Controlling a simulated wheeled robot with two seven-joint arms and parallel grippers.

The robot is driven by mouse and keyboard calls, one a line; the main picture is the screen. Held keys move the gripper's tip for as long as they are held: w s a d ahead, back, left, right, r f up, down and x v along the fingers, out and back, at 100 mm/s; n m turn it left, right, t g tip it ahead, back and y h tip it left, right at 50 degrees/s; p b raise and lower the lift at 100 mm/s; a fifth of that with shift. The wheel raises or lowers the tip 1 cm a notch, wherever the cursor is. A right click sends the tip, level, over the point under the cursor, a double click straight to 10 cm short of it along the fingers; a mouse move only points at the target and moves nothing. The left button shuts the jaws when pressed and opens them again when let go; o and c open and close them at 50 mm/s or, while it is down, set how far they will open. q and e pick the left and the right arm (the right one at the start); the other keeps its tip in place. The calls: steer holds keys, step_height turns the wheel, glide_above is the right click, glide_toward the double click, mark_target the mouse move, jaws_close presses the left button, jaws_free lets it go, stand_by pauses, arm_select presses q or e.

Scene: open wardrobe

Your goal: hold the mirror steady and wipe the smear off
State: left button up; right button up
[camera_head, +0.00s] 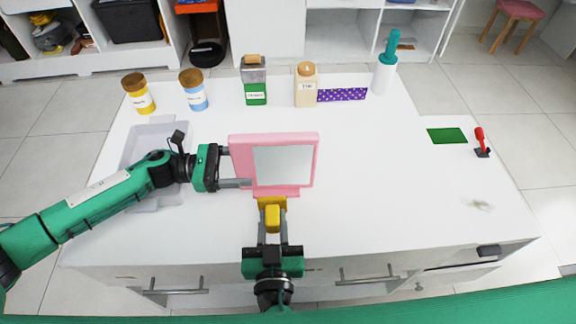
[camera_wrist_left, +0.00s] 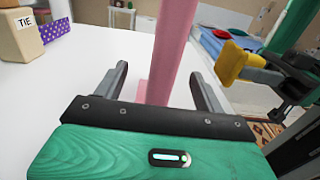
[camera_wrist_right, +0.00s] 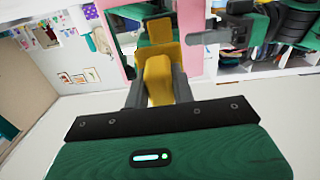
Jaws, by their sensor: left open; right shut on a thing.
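The pink-framed mirror (camera_head: 285,165) stands upright on the white table. I cannot make out a smear on its glass. My left gripper (camera_head: 237,168) is open at the mirror's left side. In the left wrist view the mirror's pink edge (camera_wrist_left: 168,50) stands between the two spread fingers, with gaps on both sides. My right gripper (camera_head: 272,222) is shut on a yellow sponge (camera_head: 271,215), low in front of the mirror. In the right wrist view the sponge (camera_wrist_right: 158,80) faces its reflection in the glass; I cannot tell whether it touches.
Behind the mirror stand a yellow jar (camera_head: 139,97), a blue jar (camera_head: 194,93), a green canister (camera_head: 254,85), a beige bottle (camera_head: 306,88) and a purple dotted box (camera_head: 342,95). A clear tray (camera_head: 140,140) lies left.

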stand_by(0.6)
steer(key=shift+f+b, duration=1.45)
steer(key=shift+b, duration=0.05)
arm_select(q)
steer(key=a+r, duration=0.1)
steer(key=a, duration=0.7)
arm_select(e)
steer(key=shift+f, duration=0.25)
